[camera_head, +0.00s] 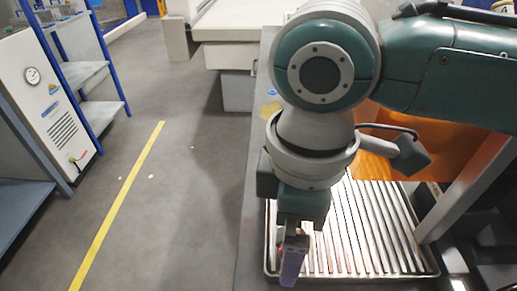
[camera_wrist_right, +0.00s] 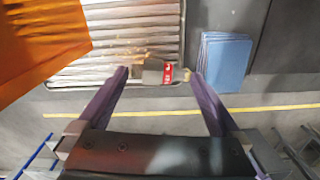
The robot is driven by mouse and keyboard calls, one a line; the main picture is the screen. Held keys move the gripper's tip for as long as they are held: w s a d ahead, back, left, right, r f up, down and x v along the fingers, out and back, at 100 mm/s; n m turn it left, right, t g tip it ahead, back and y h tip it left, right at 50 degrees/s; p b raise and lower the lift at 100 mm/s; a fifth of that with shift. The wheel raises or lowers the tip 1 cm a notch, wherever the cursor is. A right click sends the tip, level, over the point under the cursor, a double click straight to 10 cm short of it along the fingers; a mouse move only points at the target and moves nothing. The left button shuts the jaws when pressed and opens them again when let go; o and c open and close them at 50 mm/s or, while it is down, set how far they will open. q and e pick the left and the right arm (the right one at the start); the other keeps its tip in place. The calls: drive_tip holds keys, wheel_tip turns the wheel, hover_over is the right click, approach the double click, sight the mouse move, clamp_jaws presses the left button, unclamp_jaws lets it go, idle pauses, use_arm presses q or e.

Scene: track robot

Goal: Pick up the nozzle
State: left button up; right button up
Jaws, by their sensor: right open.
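The nozzle (camera_wrist_right: 152,72) is a small grey piece with a red-and-white label at one end. In the right wrist view it lies at the edge of a ribbed metal tray (camera_wrist_right: 120,22). My right gripper (camera_wrist_right: 158,80) is open, with its two purple fingers on either side of the nozzle. I cannot tell whether they touch it. In the head view the right gripper (camera_head: 291,264) points down over the left side of the tray (camera_head: 268,240). There the gripper mostly hides the nozzle. My left gripper is not in view.
An orange panel (camera_head: 432,155) stands behind the tray, under my right arm. A stack of blue sheets (camera_wrist_right: 222,62) lies beside the tray. A shelf rack (camera_head: 100,112) with blue posts and a gauge cabinet (camera_head: 38,100) stand left. The floor with a yellow line (camera_head: 118,205) is clear.

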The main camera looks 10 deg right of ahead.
drive_tip(key=shift+f, duration=0.45)
drive_tip(key=shift+c, duration=0.2)
drive_tip(key=c, duration=1.1)
